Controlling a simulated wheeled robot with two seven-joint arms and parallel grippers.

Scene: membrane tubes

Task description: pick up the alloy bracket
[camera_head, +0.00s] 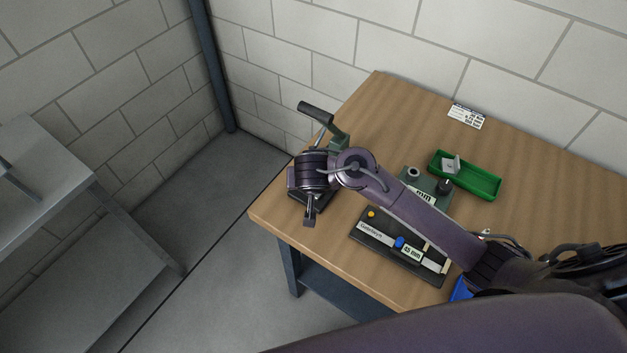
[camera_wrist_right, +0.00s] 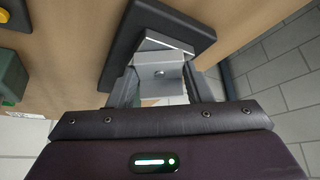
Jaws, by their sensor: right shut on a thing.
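A grey metal bracket (camera_wrist_right: 160,74) with a small hole sits between the fingers of my right gripper (camera_wrist_right: 163,88) in the right wrist view. The gripper is shut on it. Just beyond the bracket is a dark square base (camera_wrist_right: 194,24); I cannot tell whether the bracket touches it. In the head view my right gripper (camera_head: 310,212) points down at the left end of the wooden table, and the wrist hides the bracket. My left gripper is not in view.
A green tray (camera_head: 482,186) holds a small grey piece (camera_head: 452,165). A black board (camera_head: 371,246) with labelled parts lies near the front edge of the table (camera_head: 390,115). A white label card (camera_head: 466,116) lies at the back.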

